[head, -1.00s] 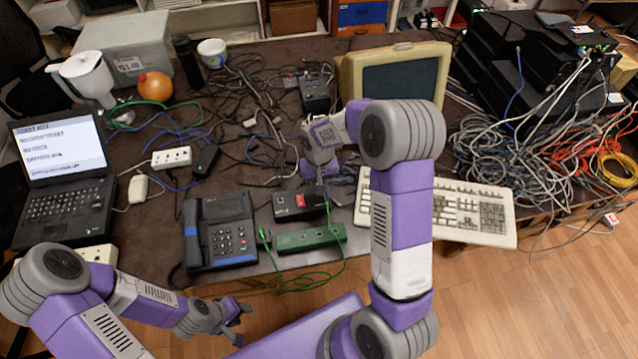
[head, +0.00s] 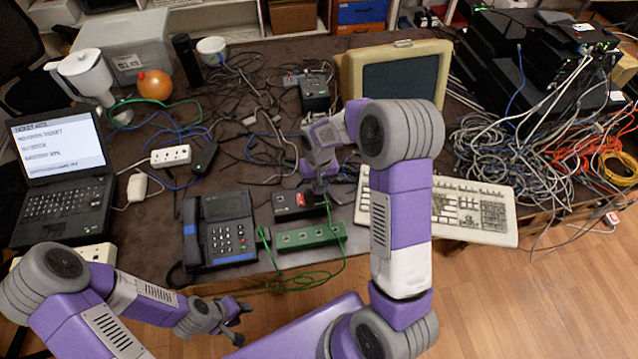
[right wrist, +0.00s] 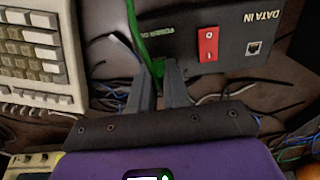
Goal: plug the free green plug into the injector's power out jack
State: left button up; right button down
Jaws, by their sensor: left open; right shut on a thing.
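The injector (head: 299,204) is a black box with a red switch, lying on the table's near middle. In the right wrist view the injector (right wrist: 225,58) shows its DATA IN socket and a partly covered POWER label at its left end. My right gripper (head: 320,187) is at the injector's right end. It is shut on the green plug (right wrist: 157,66), whose green lead runs up past the POWER label. The fingers mostly hide the plug, and I cannot see the jack or whether they touch. My left gripper (head: 237,317) is open and empty at the table's front edge.
A green socket strip (head: 311,237) with looped green cable lies in front of the injector. A desk phone (head: 220,230) stands left, a beige keyboard (head: 470,210) right. Tangled dark cables cover the table behind. A beige monitor (head: 398,78) stands at the back.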

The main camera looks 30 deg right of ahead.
jog(key=shift+f, duration=0.3)
dwell(0.5)
jog(key=c, duration=1)
grip_release()
jog(key=shift+c, duration=0.2)
notch_tip(320, 180, up, 8)
jog(key=shift+f+p, duration=0.2)
jog(key=shift+p, duration=0.5)
